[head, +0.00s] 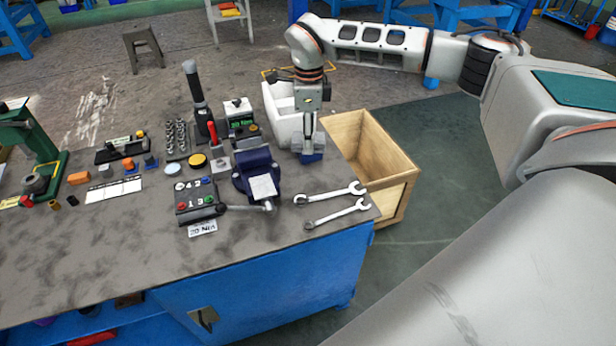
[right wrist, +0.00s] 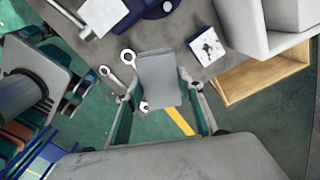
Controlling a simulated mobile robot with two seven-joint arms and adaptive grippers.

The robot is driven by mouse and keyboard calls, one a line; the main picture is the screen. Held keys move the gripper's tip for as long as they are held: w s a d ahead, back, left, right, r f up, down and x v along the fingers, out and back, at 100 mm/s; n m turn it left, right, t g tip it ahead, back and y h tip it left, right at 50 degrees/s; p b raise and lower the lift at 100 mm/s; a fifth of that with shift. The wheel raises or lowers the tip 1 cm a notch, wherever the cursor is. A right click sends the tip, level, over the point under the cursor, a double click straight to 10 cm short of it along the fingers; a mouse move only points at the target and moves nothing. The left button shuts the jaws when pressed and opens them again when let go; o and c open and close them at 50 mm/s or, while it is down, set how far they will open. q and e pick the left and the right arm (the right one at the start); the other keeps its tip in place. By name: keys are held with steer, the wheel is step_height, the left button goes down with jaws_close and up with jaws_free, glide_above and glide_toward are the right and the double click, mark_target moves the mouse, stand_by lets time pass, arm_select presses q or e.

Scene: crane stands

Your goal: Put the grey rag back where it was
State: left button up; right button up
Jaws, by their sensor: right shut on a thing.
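My right gripper (head: 309,140) hangs pointing down near the table's back right corner, beside the white bin. It also shows in the right wrist view (right wrist: 160,98), with its two fingers on either side of a flat grey piece, the grey rag (right wrist: 158,75). The gripper is shut on the rag. In the head view I cannot clearly tell the rag from the gripper. Whether the rag touches anything below is hidden. My left gripper is in neither view.
The workbench (head: 120,240) holds a blue vise (head: 256,172), two wrenches (head: 330,193), a button box (head: 198,200) and several small tools. A white bin (head: 283,122) stands behind, left of the gripper. An open wooden crate (head: 398,190) stands right of the bench.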

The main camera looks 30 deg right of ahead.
glide_above(309, 183)
step_height(309, 183, down, 9)
steer(key=shift+w+b, duration=0.15)
steer(key=shift+b, duration=0.3)
steer(key=shift+f, duration=0.75)
step_height(309, 183, down, 3)
steer(key=shift+f+b, duration=0.2)
steer(key=shift+b, duration=0.15)
steer(key=o, duration=1.1)
steer(key=shift+f, duration=0.1)
